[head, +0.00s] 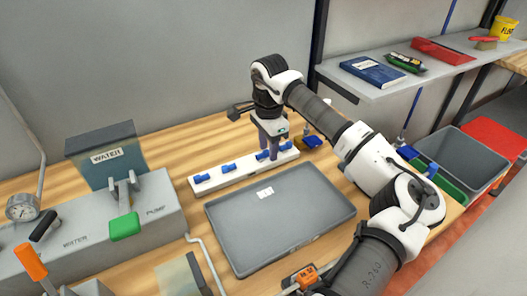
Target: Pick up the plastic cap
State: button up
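Several small blue pieces, which look like plastic caps, sit in a row on a long white rack (240,171) at the back of the wooden bench. One blue cap (201,179) is at the rack's left end, another blue cap (229,168) is to its right, and more blue shows beside my gripper. My gripper (271,155) points down over the right part of the rack, its fingertips close to the blue caps there. Whether the fingers are open or closed around a cap cannot be made out at this size.
A grey tray (225,222) lies in front of the rack with a small white label inside. A pump unit (165,205) with a water tank (113,172) stands left. A shelf (385,90) is at the upper right, above a grey bin (462,146).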

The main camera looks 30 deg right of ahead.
grip_shut()
jog(key=shift+r, duration=0.1)
dwell(0.4)
notch_tip(320, 180, up, 20)
jog(key=b, duration=0.2)
jog(key=shift+b, duration=0.3)
jog(key=c, duration=0.7)
grip_release()
jog(key=shift+f, duration=0.2)
grip_shut()
